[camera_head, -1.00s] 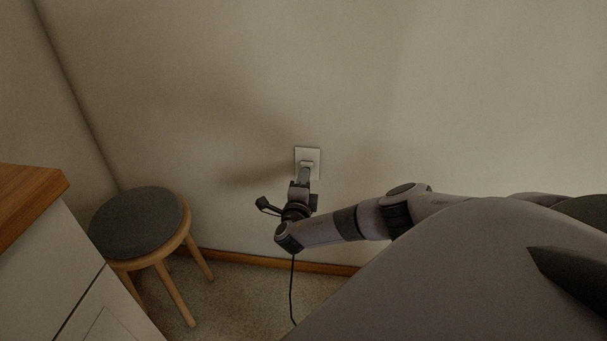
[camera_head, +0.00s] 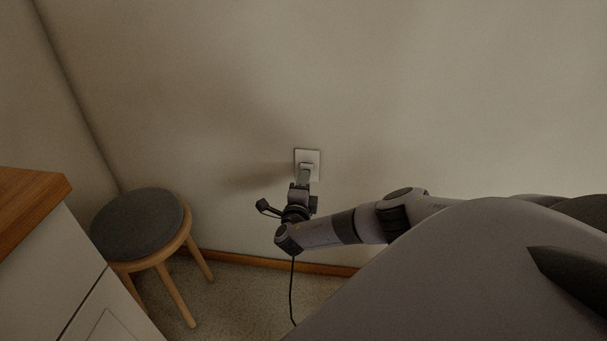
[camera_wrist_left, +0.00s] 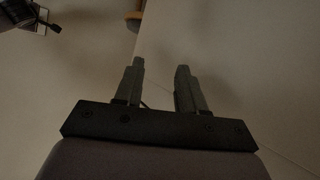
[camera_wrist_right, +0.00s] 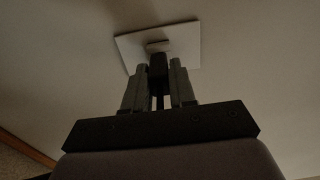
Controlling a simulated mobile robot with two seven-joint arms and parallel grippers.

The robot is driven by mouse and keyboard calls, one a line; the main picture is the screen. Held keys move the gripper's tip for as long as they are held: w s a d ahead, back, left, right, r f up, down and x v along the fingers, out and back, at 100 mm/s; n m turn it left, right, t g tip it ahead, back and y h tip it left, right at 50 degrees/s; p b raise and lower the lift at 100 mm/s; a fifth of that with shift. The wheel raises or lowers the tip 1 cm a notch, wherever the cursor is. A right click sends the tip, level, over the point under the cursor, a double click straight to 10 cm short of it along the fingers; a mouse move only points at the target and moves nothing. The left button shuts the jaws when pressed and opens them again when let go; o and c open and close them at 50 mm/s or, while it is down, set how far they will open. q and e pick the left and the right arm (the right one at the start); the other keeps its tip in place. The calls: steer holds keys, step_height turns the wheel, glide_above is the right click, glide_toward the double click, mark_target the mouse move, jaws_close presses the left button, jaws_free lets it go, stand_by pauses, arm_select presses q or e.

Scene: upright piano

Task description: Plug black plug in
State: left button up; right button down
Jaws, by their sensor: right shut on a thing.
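The white wall outlet (camera_head: 313,158) is on the wall ahead. It also shows as a pale plate in the right wrist view (camera_wrist_right: 185,48). My right gripper (camera_head: 304,173) points at it from just below and in front. In the right wrist view, my right gripper (camera_wrist_right: 160,76) is shut on the black plug (camera_wrist_right: 158,68). The plug's front end is at the socket face; I cannot tell how deep it sits. A black cord (camera_head: 292,290) hangs below the gripper. My left gripper (camera_wrist_left: 159,72) is open and empty in the left wrist view, and out of the head view.
A round stool (camera_head: 140,222) with a dark seat stands left of the outlet. A white cabinet (camera_head: 60,285) with a wooden top is at the far left. A wooden baseboard (camera_head: 320,267) runs along the wall's foot. The wall around the outlet is bare.

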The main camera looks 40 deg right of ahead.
arm_select(q)
steer(key=shift+f, duration=0.15)
arm_select(e)
steer(key=shift+w+d, duration=0.25)
steer(key=shift+d, duration=0.1)
steer(key=c, duration=0.8)
jaws_free()
steer(key=shift+c, duration=0.2)
arm_select(q)
steer(key=shift+g+y, duration=0.3)
steer(key=shift+y, duration=0.6)
steer(key=a+f+p, duration=0.1)
steer(key=s+a+f+p, duration=0.1)
steer(key=a+f+p, duration=0.1)
steer(key=a, duration=0.1)
steer(key=shift+s, duration=0.4)
arm_select(e)
steer(key=v, duration=0.7)
